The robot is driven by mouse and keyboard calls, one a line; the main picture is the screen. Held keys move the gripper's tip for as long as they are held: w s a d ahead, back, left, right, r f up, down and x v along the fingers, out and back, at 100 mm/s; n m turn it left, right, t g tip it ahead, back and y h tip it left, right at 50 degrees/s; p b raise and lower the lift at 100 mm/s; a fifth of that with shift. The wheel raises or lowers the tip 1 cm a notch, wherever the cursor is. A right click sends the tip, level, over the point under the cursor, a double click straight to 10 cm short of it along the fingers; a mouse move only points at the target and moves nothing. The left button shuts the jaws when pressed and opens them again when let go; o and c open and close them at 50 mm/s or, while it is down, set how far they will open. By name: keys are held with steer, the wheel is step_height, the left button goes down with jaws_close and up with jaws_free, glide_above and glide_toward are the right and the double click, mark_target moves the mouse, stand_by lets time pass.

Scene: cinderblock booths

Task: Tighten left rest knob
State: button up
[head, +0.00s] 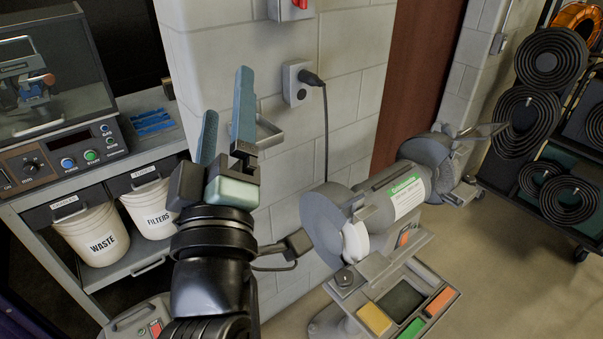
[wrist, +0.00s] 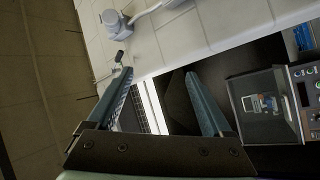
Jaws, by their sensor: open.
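A grey bench grinder (head: 385,200) with a green and white label stands on a pedestal right of centre in the head view. Its left wheel guard (head: 327,215) and white wheel (head: 355,241) face me. A small dark round knob (head: 345,277) sits at the left end of the rest, below the left wheel. My gripper (head: 226,125) is up and left of the grinder, pointing upward in front of the block wall, well apart from the knob. Its blue-grey fingers are open and empty. The wrist view shows the open fingers (wrist: 157,90) too, but not the grinder.
A cart with a control box (head: 68,150) and two white bins, waste (head: 92,233) and filters (head: 152,207), stands at left. A wall outlet (head: 298,84) has a cord hanging down. A tray with coloured blocks (head: 402,300) fronts the grinder. A rack of black coils (head: 545,120) stands far right.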

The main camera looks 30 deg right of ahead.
steer(key=s+d+f+n+g+h+b, duration=0.1)
steer(key=d+f+n+g, duration=0.15)
steer(key=f, duration=0.55)
steer(key=s+d+f+n+g+h+b, duration=0.1)
steer(key=d+f+n+g+b, duration=0.2)
steer(key=f, duration=0.5)
steer(key=n+g+h+b, duration=0.15)
steer(key=n+b, duration=0.25)
steer(key=n, duration=1.2)
glide_toward(341, 285)
steer(key=shift+g, duration=0.4)
steer(key=p+x, duration=0.1)
steer(key=x, duration=0.8)
steer(key=shift+w+d+r, duration=0.15)
steer(key=shift+w+d, duration=0.1)
steer(key=shift+c, duration=0.3)
jaws_close()
steer(key=shift+w+m+p, duration=0.1)
steer(key=shift+m+p, duration=0.15)
steer(key=shift+p, duration=0.05)
